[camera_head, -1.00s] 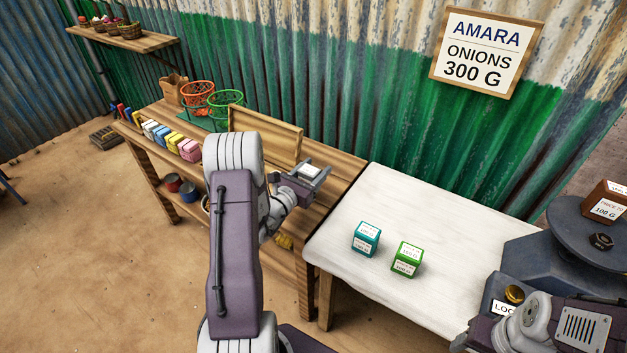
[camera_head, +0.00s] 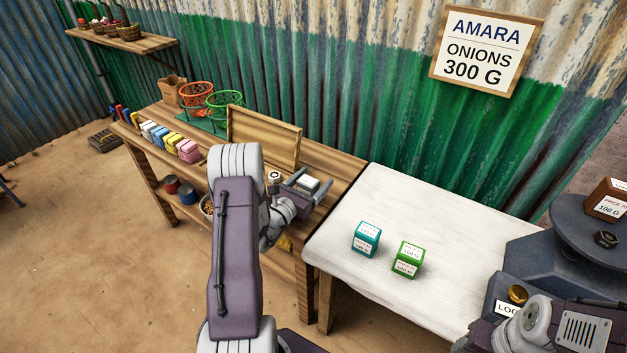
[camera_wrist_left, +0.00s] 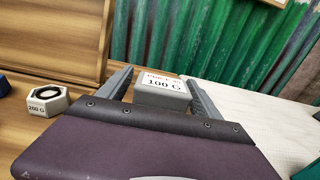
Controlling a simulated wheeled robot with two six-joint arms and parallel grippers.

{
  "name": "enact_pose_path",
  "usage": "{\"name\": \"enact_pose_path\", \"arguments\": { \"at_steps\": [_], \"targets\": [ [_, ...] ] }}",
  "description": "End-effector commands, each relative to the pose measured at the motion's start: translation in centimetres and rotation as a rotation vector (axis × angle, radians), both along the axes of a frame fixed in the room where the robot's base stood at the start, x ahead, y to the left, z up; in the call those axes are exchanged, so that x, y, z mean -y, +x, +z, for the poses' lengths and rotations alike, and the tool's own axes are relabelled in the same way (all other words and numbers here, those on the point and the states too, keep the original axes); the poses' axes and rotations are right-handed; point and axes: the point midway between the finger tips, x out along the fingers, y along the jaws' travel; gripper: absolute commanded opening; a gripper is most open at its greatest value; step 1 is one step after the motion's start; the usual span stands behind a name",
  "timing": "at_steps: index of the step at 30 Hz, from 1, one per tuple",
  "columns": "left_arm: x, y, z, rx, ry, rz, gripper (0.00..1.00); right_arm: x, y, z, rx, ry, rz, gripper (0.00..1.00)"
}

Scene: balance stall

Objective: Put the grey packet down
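The grey packet (camera_head: 308,183) is a small block with a white label reading 100 G in the left wrist view (camera_wrist_left: 160,95). My left gripper (camera_head: 312,184) has one finger on each side of it and is shut on it. They are at the right part of the wooden bench (camera_head: 340,172), near the white table. The packet's underside is hidden, so I cannot tell whether it touches the bench.
A pale hexagonal 200 G weight (camera_wrist_left: 47,101) stands left of the gripper, before an upright wooden board (camera_head: 265,138). Teal (camera_head: 366,239) and green (camera_head: 408,260) packets stand on the white table (camera_head: 400,205). Coloured packets line the bench's left. A scale (camera_head: 575,250) is right.

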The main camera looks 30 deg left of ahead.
Motion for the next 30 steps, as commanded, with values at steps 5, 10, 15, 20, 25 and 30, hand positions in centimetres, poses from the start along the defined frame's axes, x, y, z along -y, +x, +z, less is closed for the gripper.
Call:
{"name": "enact_pose_path", "arguments": {
  "at_steps": [5,10,15,20,25,30],
  "targets": [
    [0.0,0.0,0.4,0.0,0.0,0.0,0.74,0.0,0.0,0.3,0.0,0.0,0.0,0.61],
    [-0.3,-2.3,0.3,-0.003,-0.003,0.004,0.74,0.0,0.0,0.5,0.0,0.0,0.0,0.61],
    [-0.7,-6.4,0.3,-0.003,-0.004,0.006,0.74,0.0,0.0,0.7,0.0,0.0,0.0,0.61],
    [-0.9,-9.6,0.3,-0.001,-0.004,0.006,0.74,0.0,0.0,0.8,0.0,0.0,0.0,0.61],
    [-1.0,-11.6,0.3,-0.001,-0.002,0.003,0.74,0.0,0.0,0.8,0.0,0.0,0.0,0.61],
    [-0.9,-12.0,0.3,0.001,0.0,-0.001,0.74,0.0,0.0,0.8,0.0,0.0,0.0,0.61]
  ]
}}
